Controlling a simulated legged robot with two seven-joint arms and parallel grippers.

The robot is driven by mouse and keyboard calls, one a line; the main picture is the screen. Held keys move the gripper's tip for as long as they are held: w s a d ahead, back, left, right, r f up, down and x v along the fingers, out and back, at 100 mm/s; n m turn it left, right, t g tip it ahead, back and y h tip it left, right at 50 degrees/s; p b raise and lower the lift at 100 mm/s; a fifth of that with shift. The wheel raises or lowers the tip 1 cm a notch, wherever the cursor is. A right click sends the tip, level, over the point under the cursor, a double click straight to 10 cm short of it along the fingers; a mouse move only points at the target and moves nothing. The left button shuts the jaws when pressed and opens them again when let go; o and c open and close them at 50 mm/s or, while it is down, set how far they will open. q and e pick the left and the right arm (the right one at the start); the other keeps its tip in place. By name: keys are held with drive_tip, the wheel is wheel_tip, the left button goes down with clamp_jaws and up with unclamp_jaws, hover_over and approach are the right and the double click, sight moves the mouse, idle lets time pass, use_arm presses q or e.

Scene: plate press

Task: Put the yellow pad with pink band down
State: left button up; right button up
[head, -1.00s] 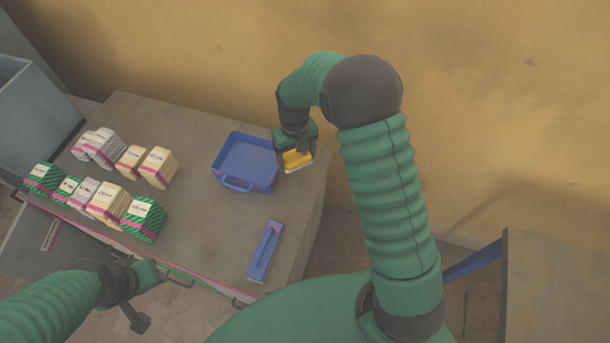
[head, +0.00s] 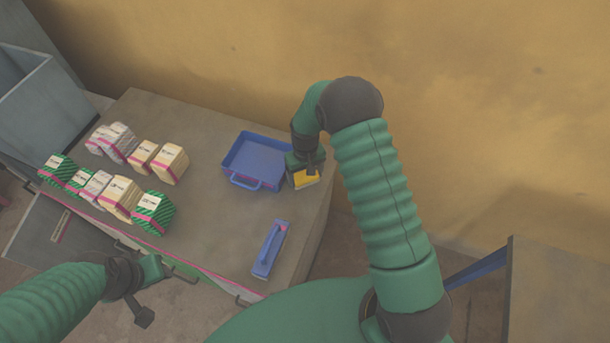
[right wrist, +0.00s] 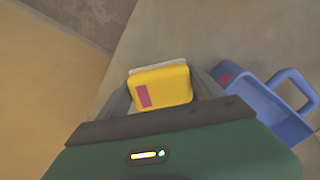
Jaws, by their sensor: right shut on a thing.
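The yellow pad with a pink band (right wrist: 162,86) is between the fingers of my right gripper (right wrist: 165,95), which is shut on it. In the head view the pad (head: 306,179) shows yellow below my right gripper (head: 306,170), just right of the blue tray (head: 232,165), over the right part of the table. Whether it touches the table top cannot be told. My left gripper (head: 150,290) is at the lower left, in front of the table, away from the pad; its fingers are too unclear to read.
The blue tray also shows in the right wrist view (right wrist: 262,98). A blue tool (head: 270,250) lies near the table's front edge. Several striped and pale packs (head: 153,212) stand on the left of the table (head: 215,235). A grey bin (head: 45,95) is at the far left.

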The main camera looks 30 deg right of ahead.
sight(304, 173)
drive_tip(key=o, duration=1)
drive_tip(key=shift+s+a+f, duration=0.1)
drive_tip(key=shift+s+f, duration=0.05)
drive_tip(key=shift+f, duration=0.05)
drive_tip(key=shift+c, duration=0.2)
drive_tip(key=shift+o, duration=0.3)
drive_tip(key=shift+s+f, duration=0.1)
drive_tip(key=r, duration=0.2)
drive_tip(key=w+r, duration=0.1)
drive_tip(key=r, duration=0.2)
wheel_tip(304, 173, up, 8)
drive_tip(key=s, duration=0.1)
drive_tip(key=s+a+r+t, duration=0.1)
drive_tip(key=s+a+r, duration=0.1)
drive_tip(key=s, duration=0.6)
drive_tip(key=s+a+r+t, duration=0.1)
drive_tip(key=s+a, duration=0.2)
drive_tip(key=s, duration=0.5)
drive_tip(key=shift+r+n+t, duration=0.3)
drive_tip(key=shift+r, duration=0.1)
